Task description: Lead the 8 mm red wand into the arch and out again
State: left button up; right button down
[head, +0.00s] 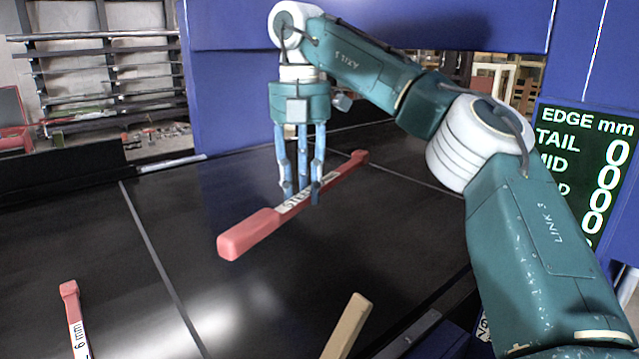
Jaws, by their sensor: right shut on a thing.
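My right gripper (302,192) hangs over the black belt, fingers down, shut on a red wand (248,235). The wand has a pale label in its middle, partly hidden by the fingers, so I cannot read its size. It lies slantwise, thick red end towards the near left and thin red end towards the far right, and looks held above the belt. The blue arch (225,95) stands behind the gripper, with its opening partly covered by my right arm. The wand's far end points towards this opening. My left gripper is out of view.
The black conveyor belt (90,235) has pale lines across it. Another red wand, marked 6 mm (70,292), lies at the lower left, and a tan wand (350,325) at the bottom. A green display (585,165) at the right shows zeros.

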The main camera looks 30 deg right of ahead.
jog(key=s+a+p, duration=0.1)
jog(key=s+a, duration=0.1)
jog(key=a, duration=2.5)
jog(key=shift+s+a, duration=0.15)
jog(key=shift+s, duration=0.05)
